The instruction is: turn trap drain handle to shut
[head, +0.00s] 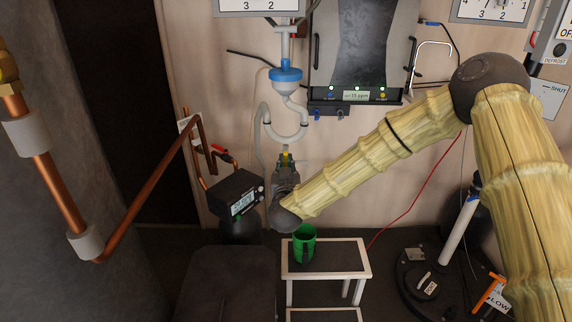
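A white trap pipe (288,133) with a U-bend hangs under a blue-topped funnel (285,75) on the back wall. Just below the bend is a small yellow part (285,157), which may be the trap drain handle; its shape and angle are too small to tell. My gripper (284,168) is at the end of my arm, pointing up at the yellow part and overlapping it in the picture. I cannot tell whether the fingers touch it or are closed around it.
A green cup (304,245) stands on a small white-framed table (345,258) below my gripper. A black meter (236,195) is close on the left, with a red-handled valve (219,151) and copper pipes behind it. A dark panel unit (362,50) hangs above right.

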